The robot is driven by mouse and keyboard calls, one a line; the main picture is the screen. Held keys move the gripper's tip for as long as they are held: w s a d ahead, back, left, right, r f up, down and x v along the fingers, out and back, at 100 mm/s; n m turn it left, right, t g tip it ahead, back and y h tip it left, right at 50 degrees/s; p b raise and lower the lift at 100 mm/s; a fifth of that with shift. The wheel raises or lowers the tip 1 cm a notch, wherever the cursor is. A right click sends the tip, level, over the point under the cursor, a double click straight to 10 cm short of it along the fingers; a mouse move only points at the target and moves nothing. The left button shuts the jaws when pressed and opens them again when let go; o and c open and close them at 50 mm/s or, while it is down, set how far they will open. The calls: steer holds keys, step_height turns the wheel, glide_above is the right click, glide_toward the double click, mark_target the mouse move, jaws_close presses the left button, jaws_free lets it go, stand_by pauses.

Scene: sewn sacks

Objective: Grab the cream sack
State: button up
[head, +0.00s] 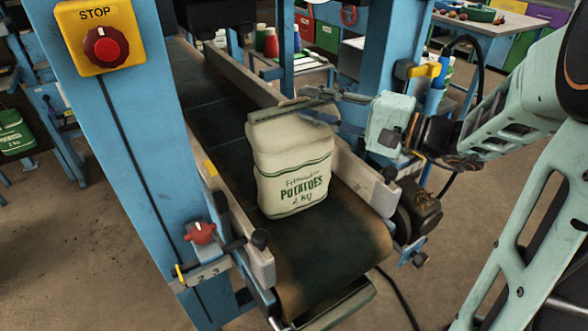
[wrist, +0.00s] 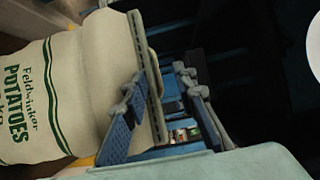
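The cream sack (head: 290,165) stands upright on the dark conveyor belt, with green stripes and "POTATOES 2 kg" print facing the front. In the wrist view the sack (wrist: 60,95) fills the left side, turned sideways, with its stitched top hem (wrist: 148,75) towards the middle. My gripper (head: 312,104) reaches in from the right at the top of the sack. Its fingers also show in the wrist view (wrist: 160,105), spread apart: one overlaps the sack's face near the hem, the other is beyond the hem with a gap. Whether either finger touches the cloth is unclear.
The belt (head: 335,235) runs between low side rails, with blue posts on both sides. A yellow box with a red stop button (head: 106,46) is on the left post. A red knob (head: 201,233) sits at the near left rail. The belt before the sack is clear.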

mark_target(296, 101)
steer(key=x, duration=0.4)
steer(key=shift+w+a+f, duration=0.2)
steer(key=shift+a, duration=0.05)
steer(key=shift+c, duration=0.2)
jaws_close()
steer(key=shift+r, duration=0.25)
